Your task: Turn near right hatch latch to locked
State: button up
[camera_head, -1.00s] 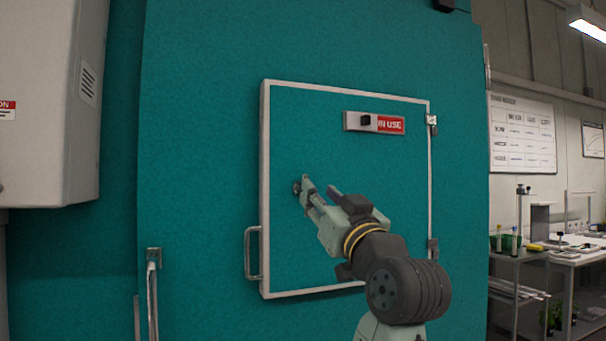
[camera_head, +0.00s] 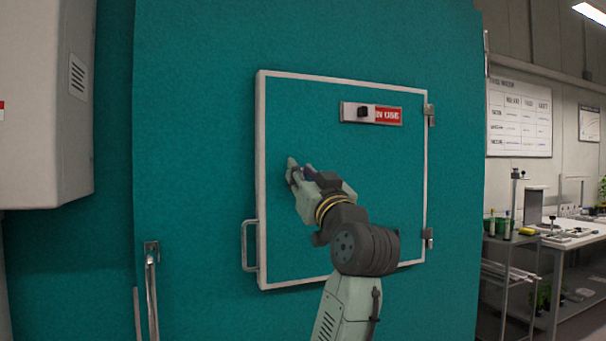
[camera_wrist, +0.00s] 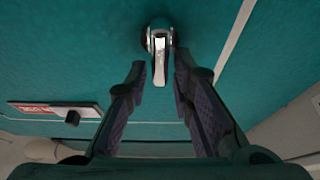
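The hatch (camera_head: 345,225) is a teal panel with a pale frame, and it looks closed. Its latch is a small silver lever (camera_wrist: 160,68) on a round base in the wrist view. The lever points toward the bottom of that picture. In the head view my gripper hides the latch. My gripper (camera_head: 293,172) is close to the left part of the hatch. In the wrist view its two dark fingers (camera_wrist: 163,80) are apart, one on each side of the lever's free end, with visible gaps. I see no grip on it.
A red-and-silver sign with a black knob (camera_head: 364,112) is at the hatch's upper right. A handle (camera_head: 246,246) sticks out at the lower left, with hinges (camera_head: 429,116) on the right. A white cabinet (camera_head: 45,110) stands left, and a bench (camera_head: 572,240) right.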

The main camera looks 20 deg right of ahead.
grip_shut()
jog(key=shift+n+y, duration=0.4)
jog(key=shift+n, duration=0.2)
jog(key=n+y, duration=0.1)
jog(key=n, duration=0.2)
jog(key=n+g+y+b, duration=0.1)
jog(key=n+y, duration=0.1)
jog(key=n, duration=0.2)
jog(key=a+n+g+y, duration=0.1)
jog(key=n, duration=0.2)
jog(key=shift+f+n+y+b, duration=0.15)
jog(key=shift+n+y+b, duration=0.15)
jog(key=shift+b, duration=0.05)
jog(key=n, duration=0.1)
jog(key=n+g, duration=0.1)
jog(key=n, duration=0.1)
jog(key=n+g+y+p, duration=0.1)
jog(key=n, duration=0.1)
jog(key=shift+a+f, duration=0.2)
jog(key=shift+a, duration=0.05)
jog(key=n+g, duration=0.1)
jog(key=n, duration=0.1)
jog(key=f+n+g, duration=0.1)
jog(key=n, duration=0.2)
jog(key=shift+a+p, duration=0.1)
jog(key=shift+p, duration=0.25)
jog(key=shift+n, duration=0.4)
jog(key=shift+o, duration=1.6)
grip_release()
